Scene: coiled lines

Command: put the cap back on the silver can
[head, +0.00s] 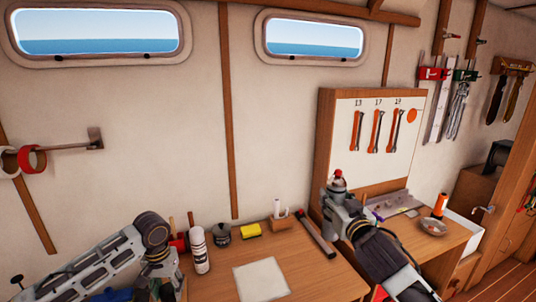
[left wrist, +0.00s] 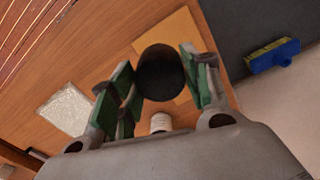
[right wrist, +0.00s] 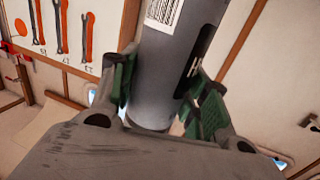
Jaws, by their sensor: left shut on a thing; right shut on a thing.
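The silver can (right wrist: 172,60) is between the green-padded fingers of my right gripper (right wrist: 160,95), which is shut on it. The cap is above the wooden bench top. In the head view the left gripper is not clearly visible at the lower left.
A tool board (head: 345,110) rises behind my right gripper. A blue brush (left wrist: 272,56) lies at the side.

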